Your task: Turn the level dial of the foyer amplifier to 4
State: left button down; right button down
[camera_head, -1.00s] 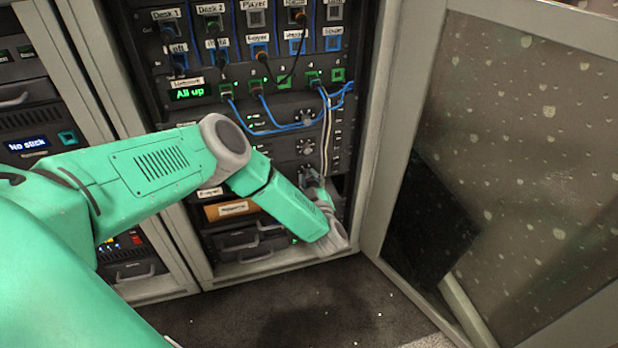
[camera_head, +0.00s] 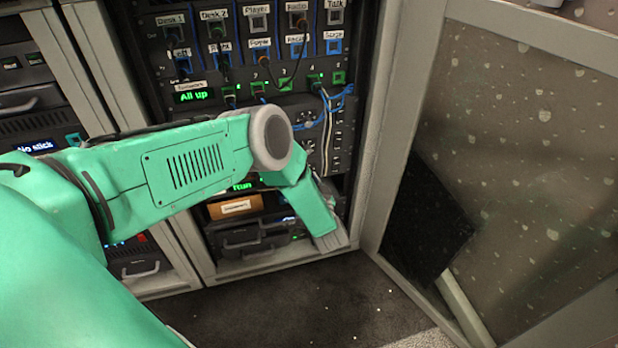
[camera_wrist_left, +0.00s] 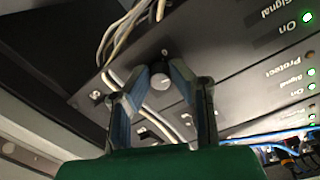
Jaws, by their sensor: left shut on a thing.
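My left gripper (camera_wrist_left: 158,76) has its two fingers closed on either side of a small round grey dial (camera_wrist_left: 160,82) in the left wrist view. The dial sits on a dark amplifier front panel (camera_wrist_left: 232,72) with green lights and labels reading Signal, On and Protect. I cannot read the dial's scale or pointer, and no Foyer label is readable on this panel. In the head view my forearm hides the left gripper and the dial it holds. My right gripper is in neither view.
Pale cables (camera_wrist_left: 121,40) pass close to the fingers. Blue cables (camera_head: 342,97) hang across the rack above my forearm. An open rack door (camera_head: 530,130) stands at the right. An orange-brown drawer (camera_head: 235,206) and handled units lie below. The dark floor (camera_head: 290,305) in front is clear.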

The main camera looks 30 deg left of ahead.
pick_arm(q)
jog(key=m+b, duration=0.1)
jog(key=m, duration=0.3)
jog(key=m+b, duration=0.1)
jog(key=m, duration=0.4)
jog(key=shift+d+m+g, duration=0.2)
jog(key=shift+m+g, duration=0.1)
jog(key=shift+b, duration=0.3)
jog(key=c, duration=1.4)
grip_release()
jog(key=shift+f, duration=0.1)
jog(key=shift+c, duration=0.2)
jog(key=f+v, duration=0.1)
jog(key=v, duration=1.1)
jog(key=shift+r, duration=0.4)
jog(key=shift+w+d, duration=0.1)
